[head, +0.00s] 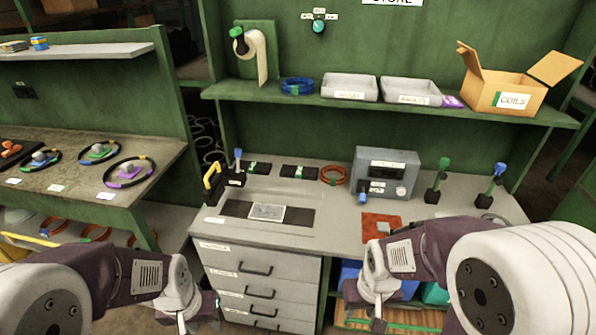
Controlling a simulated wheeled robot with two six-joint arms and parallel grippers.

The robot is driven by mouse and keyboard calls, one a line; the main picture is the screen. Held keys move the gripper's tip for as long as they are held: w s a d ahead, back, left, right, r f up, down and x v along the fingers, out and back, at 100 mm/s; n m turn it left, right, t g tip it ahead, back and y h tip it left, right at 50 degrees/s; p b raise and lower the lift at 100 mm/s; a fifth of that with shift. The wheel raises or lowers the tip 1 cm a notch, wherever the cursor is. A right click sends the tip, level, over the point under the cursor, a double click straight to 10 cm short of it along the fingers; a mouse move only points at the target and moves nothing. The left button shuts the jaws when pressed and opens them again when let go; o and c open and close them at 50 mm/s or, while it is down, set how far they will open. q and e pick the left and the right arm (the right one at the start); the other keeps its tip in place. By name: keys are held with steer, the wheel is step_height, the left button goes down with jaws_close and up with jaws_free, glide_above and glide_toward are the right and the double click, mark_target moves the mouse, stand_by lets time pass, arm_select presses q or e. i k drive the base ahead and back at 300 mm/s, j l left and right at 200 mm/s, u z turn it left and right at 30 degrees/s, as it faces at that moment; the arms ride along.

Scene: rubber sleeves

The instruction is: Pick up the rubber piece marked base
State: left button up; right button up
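I cannot read the mark "base" on any piece, so the named rubber piece cannot be singled out. Two flat black pieces with green and white labels, one on the left (257,168) and one on the right (299,172), lie at the back of the grey workbench (312,228). A dark strip with a pale plate (267,212) on it lies nearer the front. My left gripper (203,312) hangs low in front of the drawers. My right gripper (377,318) hangs low in front of the bench's open lower shelf. Both are small and partly hidden; their finger openings are unclear.
A yellow-handled tool (212,182) stands at left. A shelf above holds trays and a coils box (508,90).

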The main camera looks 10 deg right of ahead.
mark_target(251, 166)
steer(key=i+l+u, duration=0.2)
steer(key=u, duration=0.3)
steer(key=i+l+u, duration=0.15)
steer(key=l+u, duration=0.2)
steer(key=u, duration=0.15)
steer(key=i+l+u, duration=0.15)
steer(key=l+u, duration=0.55)
steer(key=u, duration=0.25)
